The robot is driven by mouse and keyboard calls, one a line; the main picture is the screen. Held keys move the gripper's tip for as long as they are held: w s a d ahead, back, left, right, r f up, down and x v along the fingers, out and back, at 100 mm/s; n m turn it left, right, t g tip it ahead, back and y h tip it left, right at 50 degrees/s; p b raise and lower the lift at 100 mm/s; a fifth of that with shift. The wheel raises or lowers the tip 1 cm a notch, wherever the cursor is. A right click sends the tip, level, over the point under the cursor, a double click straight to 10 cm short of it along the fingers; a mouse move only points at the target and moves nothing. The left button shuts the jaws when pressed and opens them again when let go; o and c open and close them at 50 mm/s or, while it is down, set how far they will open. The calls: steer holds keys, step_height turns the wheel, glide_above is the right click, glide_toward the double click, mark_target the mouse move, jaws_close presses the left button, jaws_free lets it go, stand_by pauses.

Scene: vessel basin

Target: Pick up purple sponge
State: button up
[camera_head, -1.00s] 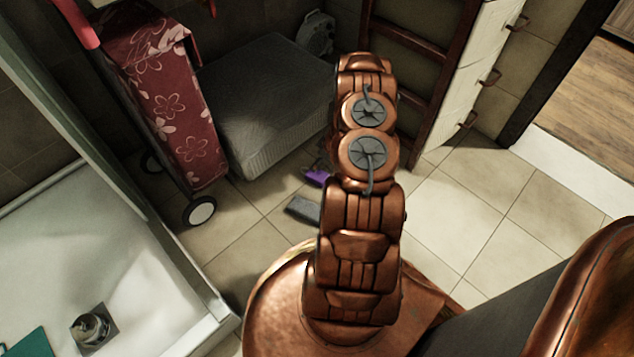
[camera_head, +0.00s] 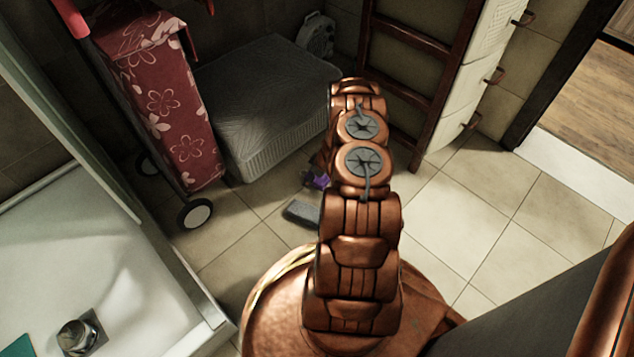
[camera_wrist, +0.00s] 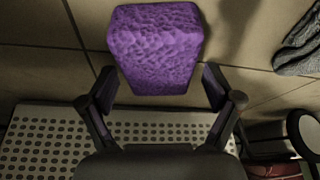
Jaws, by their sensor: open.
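The purple sponge (camera_wrist: 155,45) lies on the tiled floor at the top middle of the wrist view. It is a blocky piece with a rough, pitted surface. My gripper (camera_wrist: 160,88) is open, with one finger on each side of the sponge's lower end in that view. Nothing is gripped, and I cannot tell whether a finger touches the sponge. In the head view a small part of the purple sponge (camera_head: 321,181) shows left of my arm, which hides the rest of it and most of the gripper.
A grey block (camera_head: 302,213) lies on the floor near the sponge. A grey mattress-like block (camera_head: 265,105) stands behind, with a red flowered trolley bag (camera_head: 172,115) to its left. A wooden ladder (camera_head: 405,95) stands behind my arm. Floor tiles (camera_head: 480,190) at right are clear.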

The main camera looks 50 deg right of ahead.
steer(key=c, duration=1)
steer(key=shift+r, duration=0.15)
